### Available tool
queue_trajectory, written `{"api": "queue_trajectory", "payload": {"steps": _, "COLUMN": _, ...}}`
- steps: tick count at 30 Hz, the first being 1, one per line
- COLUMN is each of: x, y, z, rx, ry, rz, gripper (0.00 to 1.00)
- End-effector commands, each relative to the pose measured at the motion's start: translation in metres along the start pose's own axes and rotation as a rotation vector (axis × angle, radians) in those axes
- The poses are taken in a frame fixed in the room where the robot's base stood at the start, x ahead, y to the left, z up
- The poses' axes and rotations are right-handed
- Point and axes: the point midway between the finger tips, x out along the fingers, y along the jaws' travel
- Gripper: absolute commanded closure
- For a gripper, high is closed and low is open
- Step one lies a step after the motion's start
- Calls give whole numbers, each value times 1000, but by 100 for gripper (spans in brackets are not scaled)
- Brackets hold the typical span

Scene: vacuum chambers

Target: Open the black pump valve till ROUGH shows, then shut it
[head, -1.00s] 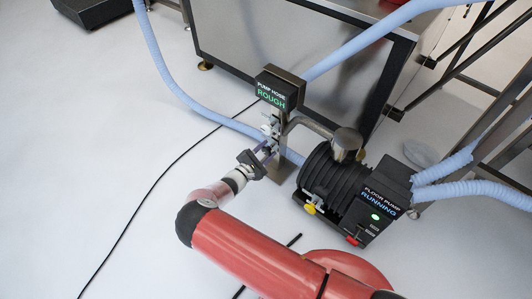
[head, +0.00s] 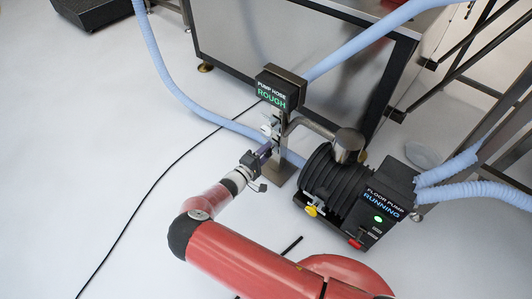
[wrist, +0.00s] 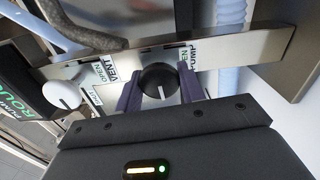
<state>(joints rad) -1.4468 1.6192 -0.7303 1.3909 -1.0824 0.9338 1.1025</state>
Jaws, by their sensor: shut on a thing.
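The black pump valve (wrist: 156,78) is a round knob with a white pointer line, on a metal plate in the wrist view. Its line points towards the bottom of that picture. My gripper (wrist: 159,88) is shut on the knob, one purple finger on each side. In the head view my gripper (head: 264,152) is at the valve post, and the knob is hidden there. The pump hose display (head: 271,92) on top of the post reads ROUGH in green. Part of it shows at the left of the wrist view (wrist: 14,106).
A white knob (wrist: 62,95) near VENT and OPEN labels sits beside the black one. The floor pump (head: 345,190), its screen reading RUNNING, stands right of the post. Blue hoses (head: 165,75) and a steel cabinet (head: 290,50) are behind.

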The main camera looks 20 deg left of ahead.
Motion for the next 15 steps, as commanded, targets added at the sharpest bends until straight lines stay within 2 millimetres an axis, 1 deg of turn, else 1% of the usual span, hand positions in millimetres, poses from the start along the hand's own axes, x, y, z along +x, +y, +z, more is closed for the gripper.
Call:
{"api": "queue_trajectory", "payload": {"steps": 7, "x": 0, "y": -1, "z": 1, "rx": 59, "ry": -2, "rz": 0, "gripper": 84}}
{"api": "queue_trajectory", "payload": {"steps": 15, "x": 0, "y": -1, "z": 1, "rx": 70, "ry": -2, "rz": 0, "gripper": 84}}
